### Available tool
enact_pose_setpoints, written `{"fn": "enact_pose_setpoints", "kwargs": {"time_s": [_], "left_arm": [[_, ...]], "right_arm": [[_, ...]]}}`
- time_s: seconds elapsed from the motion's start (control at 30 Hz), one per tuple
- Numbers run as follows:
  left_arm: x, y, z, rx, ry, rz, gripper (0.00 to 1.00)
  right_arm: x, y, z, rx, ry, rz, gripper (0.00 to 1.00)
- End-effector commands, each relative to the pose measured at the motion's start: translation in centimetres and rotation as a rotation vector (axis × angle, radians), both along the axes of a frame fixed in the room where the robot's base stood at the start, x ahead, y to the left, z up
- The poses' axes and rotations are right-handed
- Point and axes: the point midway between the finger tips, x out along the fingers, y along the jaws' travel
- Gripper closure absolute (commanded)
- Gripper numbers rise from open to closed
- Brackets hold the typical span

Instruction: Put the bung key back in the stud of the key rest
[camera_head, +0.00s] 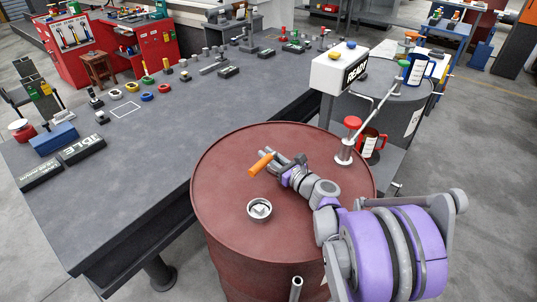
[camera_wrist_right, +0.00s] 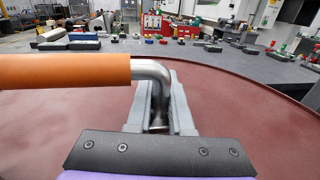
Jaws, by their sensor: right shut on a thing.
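The bung key has an orange handle (camera_head: 261,164) and a bent metal shank, which shows in the right wrist view (camera_wrist_right: 158,82). My right gripper (camera_head: 283,160) is shut on the metal shank above the red barrel's lid (camera_head: 225,165). The orange handle sticks out to the left in both views. The shank's lower end is partly hidden between the fingers. A round metal fitting with a raised rim (camera_head: 260,209) sits on the lid, in front of the gripper and apart from the key. I cannot tell which thing is the key rest. My left gripper is not in view.
The grey table (camera_head: 130,170) at left carries many small items. The lid's left side is clear.

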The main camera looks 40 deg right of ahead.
Motion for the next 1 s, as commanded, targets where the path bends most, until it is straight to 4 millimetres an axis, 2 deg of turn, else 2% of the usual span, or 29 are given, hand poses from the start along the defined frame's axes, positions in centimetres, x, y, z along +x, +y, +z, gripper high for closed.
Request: {"fn": "enact_pose_setpoints", "kwargs": {"time_s": [0.17,0.2,0.37,0.73,0.87,1.0], "left_arm": [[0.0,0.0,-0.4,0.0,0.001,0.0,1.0],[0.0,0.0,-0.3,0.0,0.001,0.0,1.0],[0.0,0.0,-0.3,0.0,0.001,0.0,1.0],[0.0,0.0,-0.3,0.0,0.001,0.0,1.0],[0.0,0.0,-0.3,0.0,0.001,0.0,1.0],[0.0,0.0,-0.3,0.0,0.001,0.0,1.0]], "right_arm": [[0.0,0.0,-0.5,0.001,0.0,0.0,1.0],[0.0,0.0,-0.4,0.001,-0.001,0.0,0.74],[0.0,0.0,-0.4,0.001,0.0,0.0,0.46],[-0.5,-0.1,-0.4,0.0,0.0,-0.001,0.46],[-2.4,-0.3,-0.3,0.0,0.0,-0.003,0.46],[-5.4,-0.6,-0.3,-0.001,0.0,-0.004,0.46]]}}
